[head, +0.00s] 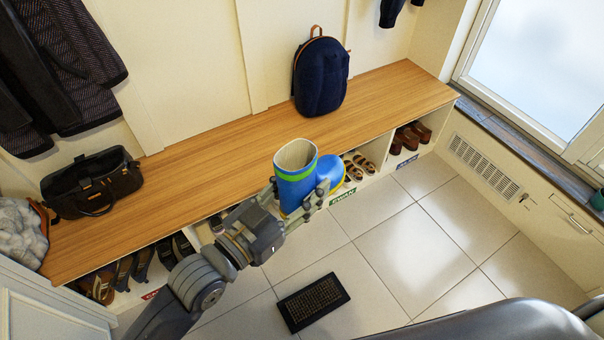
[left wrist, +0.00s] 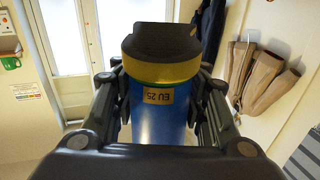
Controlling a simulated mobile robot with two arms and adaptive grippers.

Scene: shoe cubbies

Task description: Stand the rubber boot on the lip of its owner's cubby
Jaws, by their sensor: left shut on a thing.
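The rubber boot (head: 297,188) is blue with a green band below its pale open top and a yellow-edged foot. My left gripper (head: 298,198) is shut on it and holds it roughly upright at the bench's front edge. In the left wrist view the boot (left wrist: 158,120) shows a yellow band, a dark sole and an "EU 25" tag between the fingers (left wrist: 160,92). The cubbies run under the wooden bench (head: 200,165). A green name label (head: 343,197), perhaps "EWAN", sits below the sandals' cubby. The boot and gripper hide part of the cubby fronts. My right gripper is out of view.
Sandals (head: 356,166) and brown shoes (head: 410,137) fill cubbies right of the boot; dark shoes (head: 135,268) stand at left. A blue label (head: 407,162) and red label (head: 152,294) show. A backpack (head: 321,74) and black bag (head: 91,183) sit on the bench. A dark mat (head: 313,302) lies on the tiles.

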